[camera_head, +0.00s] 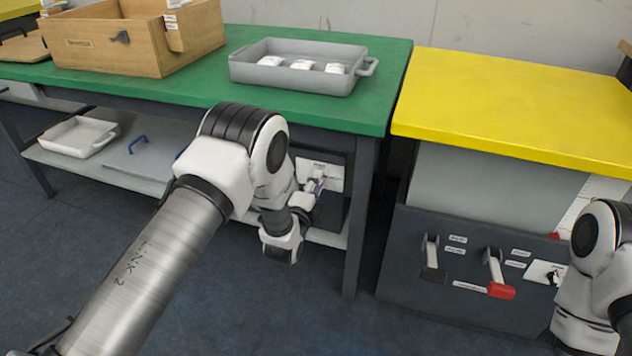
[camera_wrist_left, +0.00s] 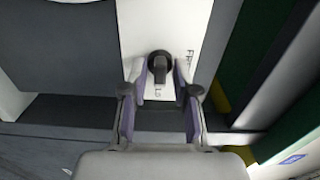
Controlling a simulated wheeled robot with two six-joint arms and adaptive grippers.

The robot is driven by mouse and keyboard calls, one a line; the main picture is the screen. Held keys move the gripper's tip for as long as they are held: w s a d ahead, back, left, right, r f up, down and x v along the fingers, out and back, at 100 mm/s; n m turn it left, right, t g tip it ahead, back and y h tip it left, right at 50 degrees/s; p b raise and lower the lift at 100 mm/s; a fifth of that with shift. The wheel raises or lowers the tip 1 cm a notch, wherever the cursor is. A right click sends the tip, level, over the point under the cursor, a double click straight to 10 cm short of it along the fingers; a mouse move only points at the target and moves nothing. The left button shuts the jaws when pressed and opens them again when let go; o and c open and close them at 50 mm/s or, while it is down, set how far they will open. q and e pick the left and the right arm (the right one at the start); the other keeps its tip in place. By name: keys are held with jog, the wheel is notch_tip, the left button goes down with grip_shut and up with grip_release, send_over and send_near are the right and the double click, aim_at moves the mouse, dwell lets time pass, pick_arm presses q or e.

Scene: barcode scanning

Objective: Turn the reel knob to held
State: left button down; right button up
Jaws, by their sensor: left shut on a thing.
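A dark knob (camera_wrist_left: 160,66) sits on a white plate (camera_wrist_left: 196,22) with small dark print, in the left wrist view. My left gripper (camera_wrist_left: 162,82) has one finger on each side of the knob and is shut on it. In the head view the left gripper (camera_head: 315,187) is at the white plate (camera_head: 332,172) on a dark box under the green table. The knob is mostly hidden there by the gripper, and its setting cannot be read. My right arm shows at the right edge of the head view; its gripper is out of view.
The green table (camera_head: 392,112) bears a wooden box (camera_head: 95,52) and a grey tray (camera_head: 290,80) with white packets. The yellow-topped bench (camera_head: 520,100) has a black-handled lever (camera_head: 431,272), a red-handled lever (camera_head: 500,290) and a small plate. A white tray (camera_head: 62,148) stands on the lower shelf.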

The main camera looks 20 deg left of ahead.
pick_arm(q)
jog(key=shift+m, duration=0.3)
jog(key=shift+f, duration=0.1)
jog(key=c, duration=1.2)
grip_release()
jog(key=s, duration=1.2)
jog(key=shift+a, duration=0.2)
